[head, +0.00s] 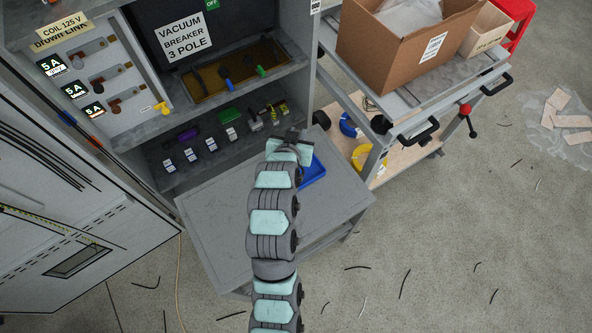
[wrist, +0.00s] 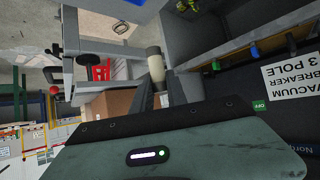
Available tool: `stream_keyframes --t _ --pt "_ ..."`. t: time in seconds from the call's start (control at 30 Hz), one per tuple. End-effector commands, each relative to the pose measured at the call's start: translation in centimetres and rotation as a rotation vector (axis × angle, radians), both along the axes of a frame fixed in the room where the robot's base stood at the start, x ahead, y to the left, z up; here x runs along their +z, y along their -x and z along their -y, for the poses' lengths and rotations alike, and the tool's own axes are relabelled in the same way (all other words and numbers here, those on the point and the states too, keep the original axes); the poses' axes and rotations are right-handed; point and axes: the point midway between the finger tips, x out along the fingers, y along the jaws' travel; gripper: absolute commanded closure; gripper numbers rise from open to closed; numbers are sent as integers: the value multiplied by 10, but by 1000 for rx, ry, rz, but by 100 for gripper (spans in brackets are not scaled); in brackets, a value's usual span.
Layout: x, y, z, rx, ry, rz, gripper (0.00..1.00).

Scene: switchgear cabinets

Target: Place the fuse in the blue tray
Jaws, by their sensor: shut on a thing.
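The blue tray (head: 314,171) lies on the grey pull-out table in front of the cabinet in the head view, partly hidden by my arm. My gripper (head: 293,137) is above and just behind it, close to the cabinet's front opening. In the wrist view my gripper (wrist: 161,84) is shut on the fuse (wrist: 154,60), a pale cylinder with a grey end, held between the two dark fingers. The fuse is hidden or too small to tell in the head view. A small blue patch at the wrist view's top edge may be the tray.
The grey table (head: 215,205) is otherwise bare. Cabinet shelves with small devices (head: 210,140) and a vacuum breaker sign (head: 184,36) stand behind. A cart with a cardboard box (head: 400,45) is at the right. An open cabinet door (head: 60,220) is at the left.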

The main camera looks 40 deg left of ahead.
Motion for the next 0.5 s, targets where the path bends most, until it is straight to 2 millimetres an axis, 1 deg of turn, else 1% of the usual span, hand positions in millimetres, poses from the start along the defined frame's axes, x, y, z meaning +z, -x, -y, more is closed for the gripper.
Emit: stream_keyframes --t 0.03,0.07,0.2,0.4,0.5 --pt "-14 1 1 0 6 -5 100" --pt "-20 1 1 0 6 -5 100" --pt "-59 1 1 0 6 -5 100" --pt "-112 1 1 1 5 -4 100" --pt "-134 1 1 0 6 -6 100"
